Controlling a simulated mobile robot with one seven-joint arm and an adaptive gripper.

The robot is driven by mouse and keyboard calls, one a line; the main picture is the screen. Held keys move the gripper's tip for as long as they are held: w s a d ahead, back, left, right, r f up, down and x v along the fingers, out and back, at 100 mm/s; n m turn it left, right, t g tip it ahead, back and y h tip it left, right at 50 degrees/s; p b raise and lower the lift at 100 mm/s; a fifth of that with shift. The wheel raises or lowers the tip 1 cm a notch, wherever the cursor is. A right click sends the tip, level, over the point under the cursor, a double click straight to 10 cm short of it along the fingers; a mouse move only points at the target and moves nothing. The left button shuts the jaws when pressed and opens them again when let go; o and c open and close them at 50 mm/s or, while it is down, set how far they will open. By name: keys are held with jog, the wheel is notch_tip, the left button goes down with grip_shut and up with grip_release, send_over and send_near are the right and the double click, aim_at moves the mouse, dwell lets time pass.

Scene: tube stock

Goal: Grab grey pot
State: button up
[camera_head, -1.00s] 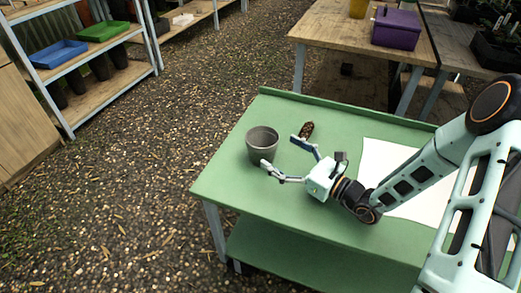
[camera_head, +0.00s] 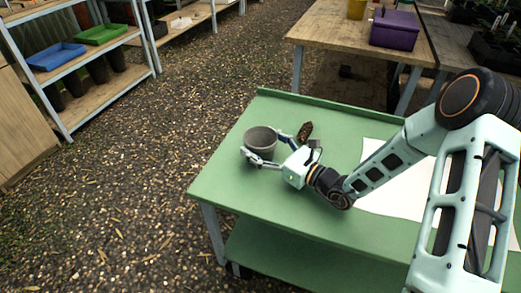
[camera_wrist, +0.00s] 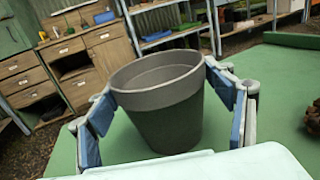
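The grey pot (camera_head: 262,141) stands upright near the left end of the green table (camera_head: 225,182). My gripper (camera_head: 260,143) reaches it from the right, with one finger on the near side and one on the far side. In the wrist view the pot (camera_wrist: 168,115) is between the tips of my gripper (camera_wrist: 160,88), its open mouth up. The blue finger pads are wide apart, and green table shows between them and the pot's lower sides. The fingertips are very close to the rim; whether they touch it I cannot tell.
A brown cone-like object (camera_head: 305,131) lies right of the pot, also at the wrist view's right edge (camera_wrist: 313,115). A white sheet (camera_head: 385,195) covers the table's right part under my arm. A raised lip (camera_head: 340,107) runs along the back edge.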

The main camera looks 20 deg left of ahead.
jog(key=c, duration=0.8)
